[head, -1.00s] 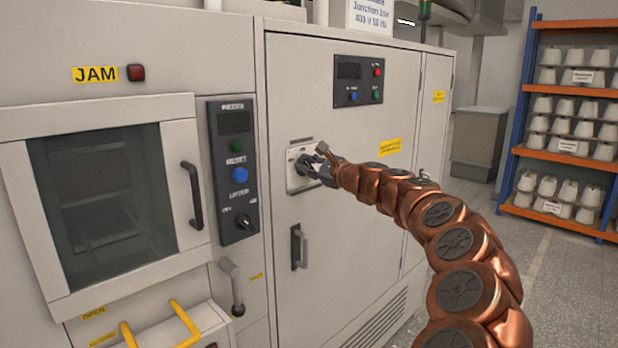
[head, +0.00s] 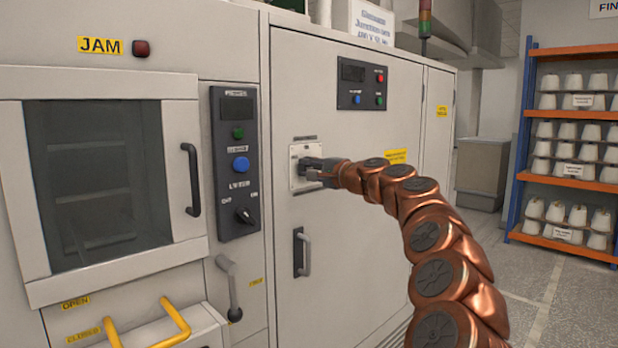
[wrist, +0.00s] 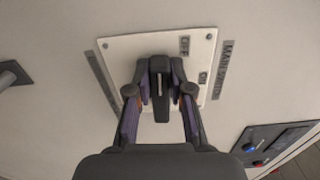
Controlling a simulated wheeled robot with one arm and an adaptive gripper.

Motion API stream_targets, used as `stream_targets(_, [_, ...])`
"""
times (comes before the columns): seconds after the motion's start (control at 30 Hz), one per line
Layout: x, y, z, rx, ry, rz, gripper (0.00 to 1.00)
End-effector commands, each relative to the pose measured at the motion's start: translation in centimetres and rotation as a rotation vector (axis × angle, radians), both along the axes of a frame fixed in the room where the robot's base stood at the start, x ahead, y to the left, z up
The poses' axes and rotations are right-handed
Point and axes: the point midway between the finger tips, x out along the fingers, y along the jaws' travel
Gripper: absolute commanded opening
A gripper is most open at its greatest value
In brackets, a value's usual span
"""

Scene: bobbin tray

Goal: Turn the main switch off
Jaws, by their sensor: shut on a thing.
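The main switch is a dark rotary handle (wrist: 160,88) on a pale square plate (wrist: 122,48) with OFF and ON marks, on the cabinet door. The wrist view shows the handle between my fingers, its white line pointing near the OFF mark. The plate also shows in the head view (head: 297,152). My gripper (wrist: 160,75) is shut on the handle, one finger on each side. In the head view my gripper (head: 312,168) hides most of the handle.
A control column (head: 235,165) and the JAM oven door (head: 110,180) are to the left. Shelves of bobbins (head: 570,150) stand at the far right.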

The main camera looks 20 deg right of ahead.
Motion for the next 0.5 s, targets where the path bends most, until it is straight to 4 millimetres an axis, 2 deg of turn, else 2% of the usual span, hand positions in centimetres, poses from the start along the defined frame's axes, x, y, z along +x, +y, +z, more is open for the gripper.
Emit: stream_targets(0.5, [0.01, -0.06, -0.25, -0.064, -0.025, 0.0, 0.0])
